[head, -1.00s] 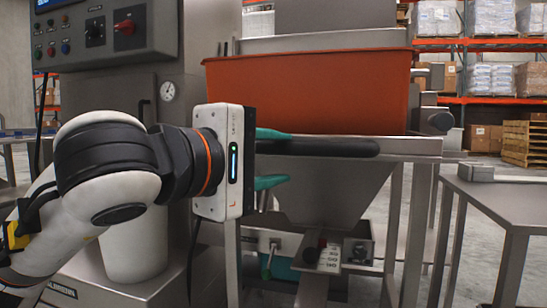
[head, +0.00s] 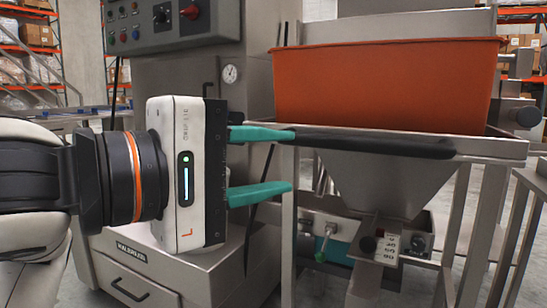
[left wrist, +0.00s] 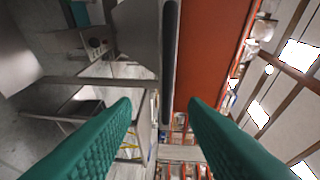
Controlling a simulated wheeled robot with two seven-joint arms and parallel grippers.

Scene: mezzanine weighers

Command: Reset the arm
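My left gripper (head: 292,160) is in the middle of the head view, its arm coming in from the left. Its two teal fingers are spread wide apart with nothing between them. They also show apart and empty in the left wrist view (left wrist: 160,103). The upper fingertip overlaps the end of a dark bar on the weigher's front edge in the head view; I cannot tell if they touch. My right gripper is in neither view.
An orange bin (head: 385,85) sits on the steel weigher, above a metal hopper (head: 385,182). A dark bar (head: 390,147) runs along its front. A control panel (head: 165,22) is at upper left. A steel table (head: 538,180) stands at right.

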